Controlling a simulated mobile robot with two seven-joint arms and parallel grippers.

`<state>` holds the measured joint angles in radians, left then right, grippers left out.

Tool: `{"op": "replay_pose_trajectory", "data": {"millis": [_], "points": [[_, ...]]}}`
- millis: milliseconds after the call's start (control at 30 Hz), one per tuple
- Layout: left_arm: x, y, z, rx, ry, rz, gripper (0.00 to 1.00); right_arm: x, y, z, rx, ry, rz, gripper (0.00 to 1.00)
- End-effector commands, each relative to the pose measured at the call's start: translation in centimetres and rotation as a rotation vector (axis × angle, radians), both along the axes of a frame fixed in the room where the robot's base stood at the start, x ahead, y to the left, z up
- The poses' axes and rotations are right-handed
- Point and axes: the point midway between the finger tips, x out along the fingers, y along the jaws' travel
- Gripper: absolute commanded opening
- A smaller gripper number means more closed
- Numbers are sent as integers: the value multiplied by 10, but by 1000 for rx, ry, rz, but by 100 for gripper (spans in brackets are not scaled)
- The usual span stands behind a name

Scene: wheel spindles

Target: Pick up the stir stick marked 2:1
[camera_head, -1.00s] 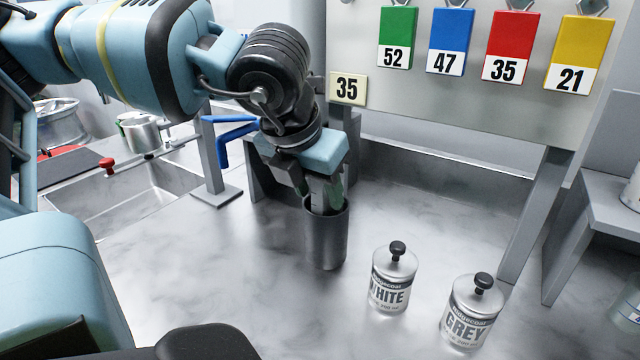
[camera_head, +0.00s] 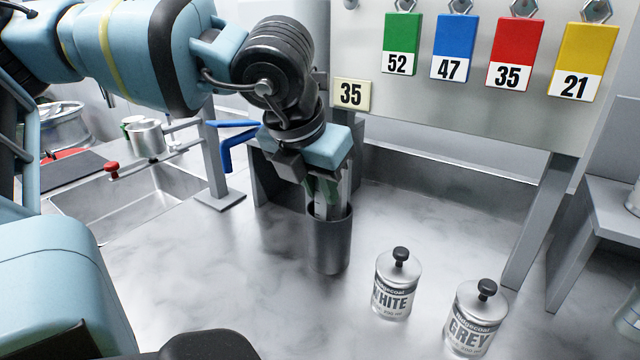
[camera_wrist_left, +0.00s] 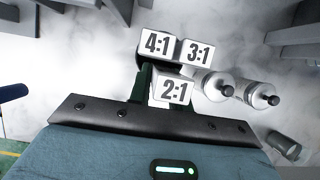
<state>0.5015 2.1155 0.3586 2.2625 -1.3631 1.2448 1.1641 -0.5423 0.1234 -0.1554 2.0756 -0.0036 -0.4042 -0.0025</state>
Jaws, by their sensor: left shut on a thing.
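The stir stick marked 2:1 (camera_wrist_left: 173,90) shows its white tag at my left gripper's fingers in the left wrist view. My left gripper (camera_head: 328,200) is shut on it, pointing down at the mouth of a dark metal cup (camera_head: 330,247). The sticks marked 4:1 (camera_wrist_left: 158,43) and 3:1 (camera_wrist_left: 197,52) are just beyond it. In the head view the gripper hides the tags, and the cup hides the lower ends of the sticks. My right gripper is not in view.
Cans marked WHITE (camera_head: 397,285) and GREY (camera_head: 472,318) stand right of the cup. A panel (camera_head: 440,110) with coloured number tags is behind. A sink (camera_head: 130,195) and a blue-handled stand (camera_head: 220,175) are at left. Counter in front of the cup is clear.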

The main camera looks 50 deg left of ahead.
Motion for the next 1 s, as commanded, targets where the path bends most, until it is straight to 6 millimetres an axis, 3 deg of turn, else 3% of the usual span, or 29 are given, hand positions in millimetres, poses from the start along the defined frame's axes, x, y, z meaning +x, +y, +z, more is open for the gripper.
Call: {"op": "replay_pose_trajectory", "data": {"millis": [500,1000], "points": [[0,0,85,1,-5,1,0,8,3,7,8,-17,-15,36],[0,0,178,2,-5,1,0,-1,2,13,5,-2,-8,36]]}}
